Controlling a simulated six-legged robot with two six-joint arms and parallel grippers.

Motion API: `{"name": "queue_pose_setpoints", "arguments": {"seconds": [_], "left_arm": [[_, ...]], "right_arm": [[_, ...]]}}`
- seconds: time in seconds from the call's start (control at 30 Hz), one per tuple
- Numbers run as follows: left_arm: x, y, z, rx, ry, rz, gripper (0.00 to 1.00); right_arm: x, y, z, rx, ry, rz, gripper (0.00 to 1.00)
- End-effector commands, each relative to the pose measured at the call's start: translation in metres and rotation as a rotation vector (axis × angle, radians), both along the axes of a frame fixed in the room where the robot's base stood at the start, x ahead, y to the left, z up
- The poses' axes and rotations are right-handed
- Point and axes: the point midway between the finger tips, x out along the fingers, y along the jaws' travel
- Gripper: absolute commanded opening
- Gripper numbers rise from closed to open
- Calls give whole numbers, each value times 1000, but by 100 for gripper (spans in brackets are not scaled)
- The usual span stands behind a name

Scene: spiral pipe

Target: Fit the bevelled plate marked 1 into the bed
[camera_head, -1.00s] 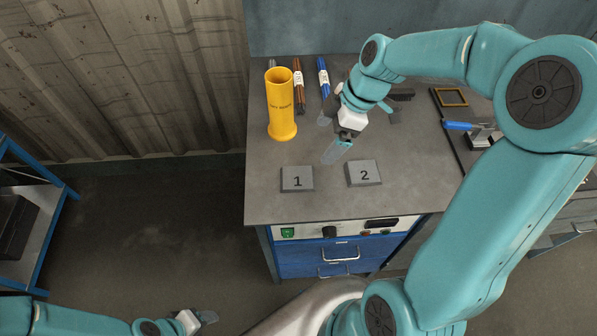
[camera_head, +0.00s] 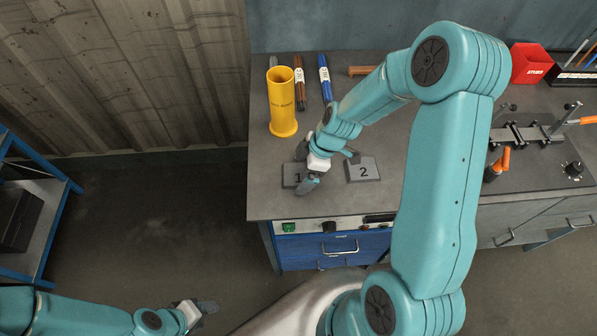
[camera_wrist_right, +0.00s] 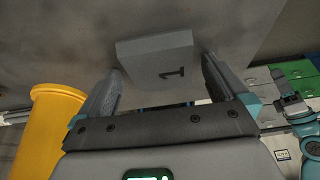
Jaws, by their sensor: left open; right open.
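The grey bevelled plate marked 1 (camera_head: 290,180) lies flat on the bench, left of the similar plate marked 2 (camera_head: 363,170). My right gripper (camera_head: 305,169) is over plate 1 and partly hides it. In the right wrist view plate 1 (camera_wrist_right: 155,58) shows between and just beyond the open fingers (camera_wrist_right: 160,85), and nothing is gripped. I cannot tell whether a finger touches it. My left gripper (camera_head: 207,306) is open and empty at the lower left, away from the bench. No part is clearly recognisable as the bed; a dark clamp fixture (camera_head: 525,133) stands at right.
A yellow cup (camera_head: 282,105) stands at the bench's back left, with brown (camera_head: 299,85) and blue (camera_head: 324,75) rods beside it. A red box (camera_head: 531,63) is at the back right. My right arm covers the bench's middle. The front left bench strip is clear.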

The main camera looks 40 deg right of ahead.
Motion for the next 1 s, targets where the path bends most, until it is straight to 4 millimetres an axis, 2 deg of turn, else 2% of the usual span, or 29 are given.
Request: {"name": "queue_pose_setpoints", "arguments": {"seconds": [0.17,0.2,0.47,0.77,0.87,1.0], "left_arm": [[0,0,0,0,0,0,54],[0,0,0,0,0,0,54],[0,0,0,0,0,0,54],[0,0,0,0,0,0,54],[0,0,-1,0,0,0,54],[0,0,-2,0,0,0,54]], "right_arm": [[0,0,-1,-1,-1,0,100],[0,0,-1,-1,-1,0,94],[0,0,-1,-1,-1,0,9],[1,0,2,-1,-4,-2,8],[2,0,9,-1,-5,-2,8],[2,0,29,-2,-9,0,8]]}}
